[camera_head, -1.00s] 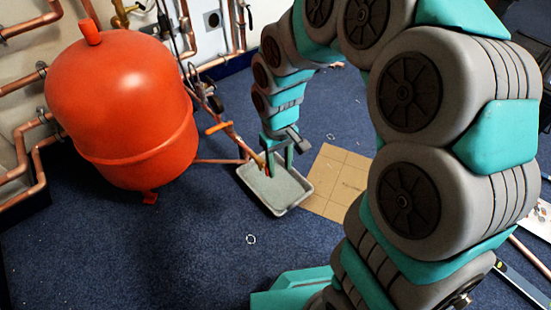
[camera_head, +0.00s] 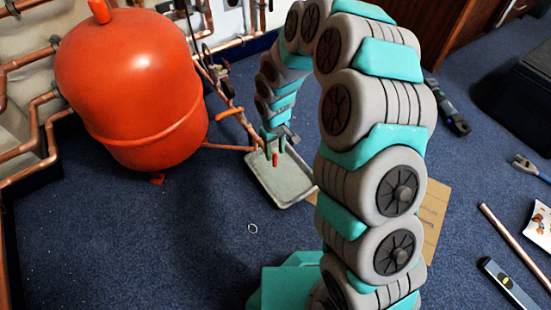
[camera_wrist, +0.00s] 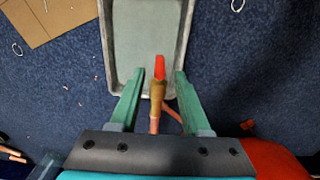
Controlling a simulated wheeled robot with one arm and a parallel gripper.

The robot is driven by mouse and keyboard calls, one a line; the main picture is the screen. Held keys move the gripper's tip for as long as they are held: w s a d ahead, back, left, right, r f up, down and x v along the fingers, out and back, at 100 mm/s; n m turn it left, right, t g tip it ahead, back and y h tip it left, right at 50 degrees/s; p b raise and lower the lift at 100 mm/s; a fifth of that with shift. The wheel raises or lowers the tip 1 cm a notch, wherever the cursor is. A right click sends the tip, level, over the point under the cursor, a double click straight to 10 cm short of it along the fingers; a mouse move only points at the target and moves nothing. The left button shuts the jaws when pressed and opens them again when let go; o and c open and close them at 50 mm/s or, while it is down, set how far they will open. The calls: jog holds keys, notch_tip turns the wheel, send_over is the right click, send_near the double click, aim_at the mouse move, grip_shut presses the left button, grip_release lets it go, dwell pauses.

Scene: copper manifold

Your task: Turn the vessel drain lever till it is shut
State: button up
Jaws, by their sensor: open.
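The vessel drain lever is a short red handle (camera_wrist: 160,68) on a brass valve body (camera_wrist: 157,91) at the end of a copper pipe. In the wrist view it points away from me, roughly in line with the valve body. My gripper (camera_wrist: 159,74) is open, one green finger on each side of the lever, with visible gaps to both. In the head view my gripper (camera_head: 275,149) is at the pipe end, with the red lever tip (camera_head: 275,159) showing between the fingers. The red vessel (camera_head: 135,85) stands to the left. The valve body is mostly hidden there.
A grey tray (camera_head: 283,190) lies on the blue carpet under the valve. Another orange handle (camera_head: 229,113) sits on the pipe beside the vessel. A cardboard sheet (camera_head: 434,212) lies partly behind my arm. Copper pipes line the wall. Open carpet is in front of the vessel.

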aim_at(275, 154)
notch_tip(275, 154, down, 5)
jog(key=shift+f+b, duration=0.1)
jog(key=shift+b, duration=0.2)
grip_shut()
dwell(0.5)
